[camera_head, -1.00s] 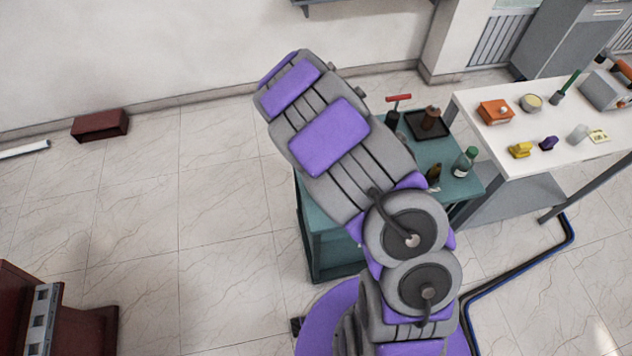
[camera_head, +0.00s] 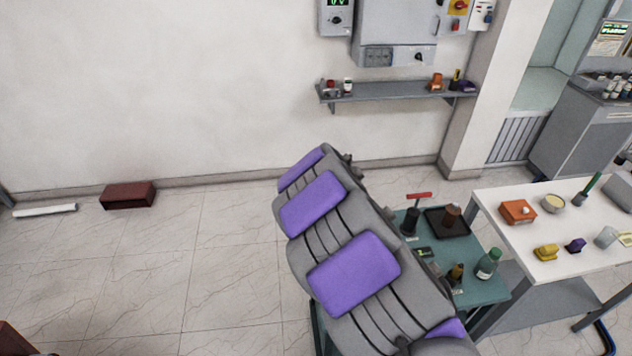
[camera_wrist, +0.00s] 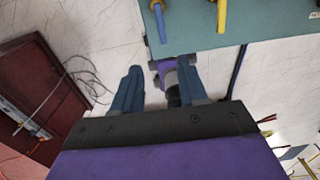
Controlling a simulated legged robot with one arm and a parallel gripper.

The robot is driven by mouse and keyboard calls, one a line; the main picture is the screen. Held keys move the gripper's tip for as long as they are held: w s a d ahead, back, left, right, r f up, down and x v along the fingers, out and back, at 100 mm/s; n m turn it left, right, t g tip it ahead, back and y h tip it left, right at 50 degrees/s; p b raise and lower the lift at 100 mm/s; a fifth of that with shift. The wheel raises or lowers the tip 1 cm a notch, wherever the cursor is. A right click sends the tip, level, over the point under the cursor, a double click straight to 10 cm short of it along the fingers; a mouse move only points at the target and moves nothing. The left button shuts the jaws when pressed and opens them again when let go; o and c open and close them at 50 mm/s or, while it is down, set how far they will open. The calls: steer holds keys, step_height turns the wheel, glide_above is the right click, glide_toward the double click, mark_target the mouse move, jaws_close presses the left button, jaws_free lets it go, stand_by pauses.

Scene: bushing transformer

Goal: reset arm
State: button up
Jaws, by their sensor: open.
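My arm, grey with purple pads, rises through the middle of the head view and covers part of a teal table (camera_head: 478,291). My gripper (camera_wrist: 160,82) shows in the wrist view with its two blue fingers apart. Nothing is between the fingertips, and the floor and a part of my own body show beyond them. A teal surface (camera_wrist: 270,22) lies past the fingers at the top right of the wrist view, with blue and yellow rod-like things on it. The gripper's fingers cannot be made out in the head view.
The teal table bears a black tray (camera_head: 447,222) and a green bottle (camera_head: 487,264). A white table (camera_head: 500,240) with several small items stands at the right. A wall shelf (camera_head: 400,92) hangs behind. A dark red box (camera_head: 128,195) lies by the wall.

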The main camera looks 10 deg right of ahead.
steer(key=s+d+r+n+b, duration=0.1)
steer(key=s+r+n+b, duration=0.3)
steer(key=s+n, duration=0.45)
steer(key=s+r+n+b, duration=0.3)
steer(key=s+r+n, duration=0.1)
steer(key=s+n, duration=0.4)
steer(key=s+n+g+b, duration=0.1)
steer(key=s+n+b, duration=0.4)
steer(key=s+n, duration=1.1)
steer(key=n, duration=0.4)
steer(key=shift+s+f+g+b, duration=0.3)
steer(key=shift+f+g+b, duration=0.05)
steer(key=shift+f+g, duration=0.05)
